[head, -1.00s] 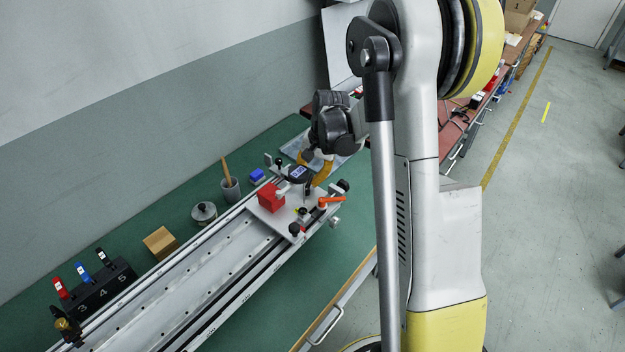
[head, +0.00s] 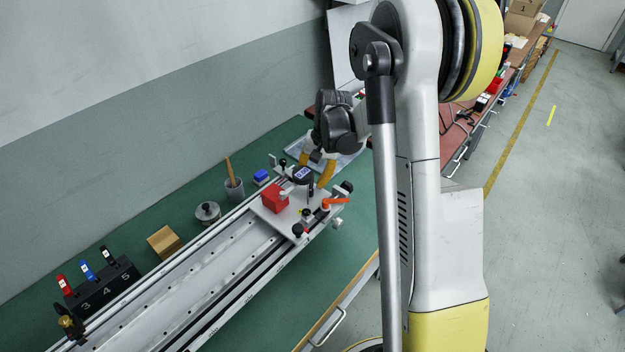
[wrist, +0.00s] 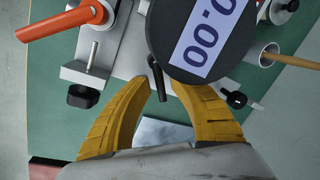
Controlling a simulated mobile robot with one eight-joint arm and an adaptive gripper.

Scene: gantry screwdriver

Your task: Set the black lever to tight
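The black lever (wrist: 156,74) is a short thin rod with a rounded end, beside the round black digital gauge (wrist: 205,35) in the wrist view. My gripper (wrist: 161,87) has two yellow fingers apart, one on each side of the lever's end, with a narrow gap visible on both sides. In the head view my gripper (head: 319,171) is behind the gauge (head: 302,175), partly hidden by it. I cannot read any tight or loose marking near the lever.
An orange handle (wrist: 65,22) and a black knob (wrist: 83,96) are left of the fingers in the wrist view. A red block (head: 275,198) sits on the carriage plate in the head view. A grey cup (head: 233,189) and blue block (head: 261,177) stand behind the rail.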

